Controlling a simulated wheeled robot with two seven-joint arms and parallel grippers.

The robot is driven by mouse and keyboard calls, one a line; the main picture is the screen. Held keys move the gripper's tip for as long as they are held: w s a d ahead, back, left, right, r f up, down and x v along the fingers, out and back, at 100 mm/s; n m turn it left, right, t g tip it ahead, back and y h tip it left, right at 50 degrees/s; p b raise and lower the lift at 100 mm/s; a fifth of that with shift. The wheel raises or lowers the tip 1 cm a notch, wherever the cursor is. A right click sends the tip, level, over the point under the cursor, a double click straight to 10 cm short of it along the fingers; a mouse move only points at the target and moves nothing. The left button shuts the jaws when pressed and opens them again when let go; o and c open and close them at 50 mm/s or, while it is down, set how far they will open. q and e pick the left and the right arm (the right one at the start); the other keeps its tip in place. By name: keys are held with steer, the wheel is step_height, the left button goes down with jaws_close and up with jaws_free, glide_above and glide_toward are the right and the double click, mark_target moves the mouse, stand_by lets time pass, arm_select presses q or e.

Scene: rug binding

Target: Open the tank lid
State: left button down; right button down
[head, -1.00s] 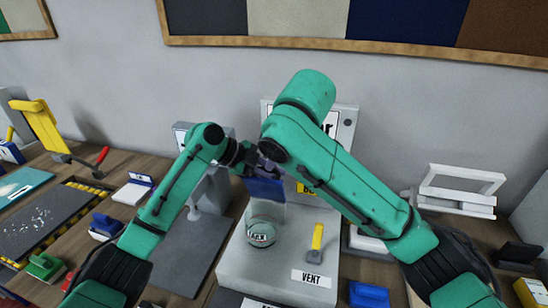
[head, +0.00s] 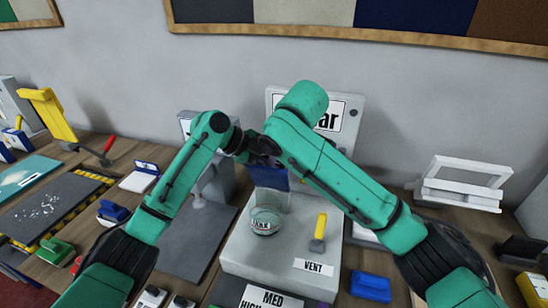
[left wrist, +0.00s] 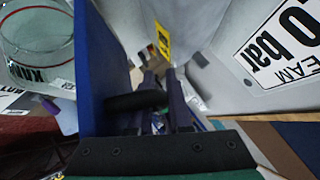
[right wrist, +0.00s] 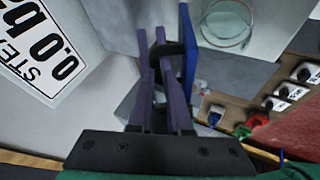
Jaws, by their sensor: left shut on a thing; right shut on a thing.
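The tank (head: 265,221) is a clear round vessel with lettering on its front, set in a pale grey machine. A blue plate (head: 270,177), apparently its lid, stands upright at the tank's back edge. The plate also shows edge-on in the left wrist view (left wrist: 91,75) and the right wrist view (right wrist: 188,45). A black handle (left wrist: 138,101) sticks out from its back. My left gripper (left wrist: 164,75) and my right gripper (right wrist: 150,40) are both shut at this handle, behind the plate. In the head view my arms partly hide the grippers and the handle.
A yellow lever (head: 320,227) and a VENT label (head: 313,266) are on the machine right of the tank. A grey panel with a pressure label (head: 327,118) rises behind. A white rack (head: 462,185) and a blue block (head: 371,287) stand to the right.

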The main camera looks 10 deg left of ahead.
arm_select(q)
steer(key=c, duration=1.1)
jaws_free()
steer(key=shift+s+d+f, duration=0.2)
steer(key=shift+s+f, duration=0.05)
steer(key=shift+f, duration=0.1)
steer(key=shift+c, duration=0.2)
arm_select(e)
steer(key=shift+w+d+f, duration=0.1)
steer(key=shift+w+f, duration=0.05)
steer(key=shift+f, duration=0.05)
arm_select(q)
steer(key=shift+r, duration=0.1)
